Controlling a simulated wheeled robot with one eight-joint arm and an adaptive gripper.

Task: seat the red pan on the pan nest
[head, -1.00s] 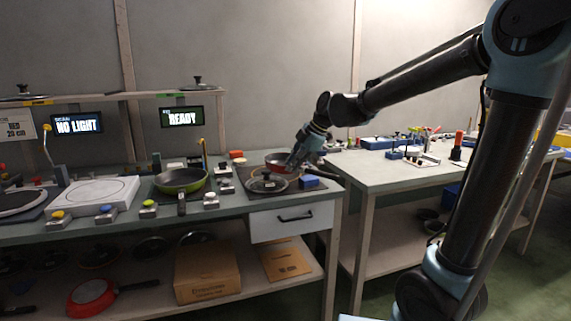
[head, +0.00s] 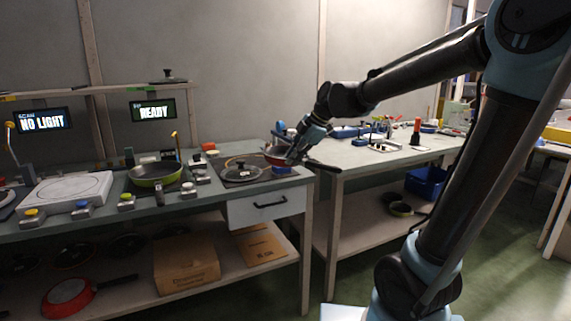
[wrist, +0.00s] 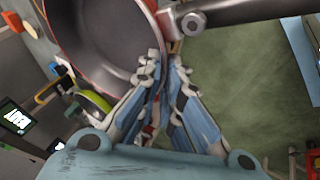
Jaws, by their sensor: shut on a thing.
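A red pan (head: 275,159) with a dark handle is at the right end of the left bench. In the wrist view its grey inside (wrist: 105,35) and thin red rim fill the upper left, and the handle (wrist: 245,12) runs off to the upper right. My gripper (head: 294,157) is shut on the red pan at its handle side; in the wrist view the fingertips (wrist: 165,62) meet at the rim near the handle's root. The pan appears slightly above the bench. I cannot tell for certain which thing is the pan nest.
A green pan (head: 155,174) stands left, below the READY screen (head: 153,110). Another red pan (head: 68,291) lies on the lower shelf. A second bench (head: 375,157) stands right.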

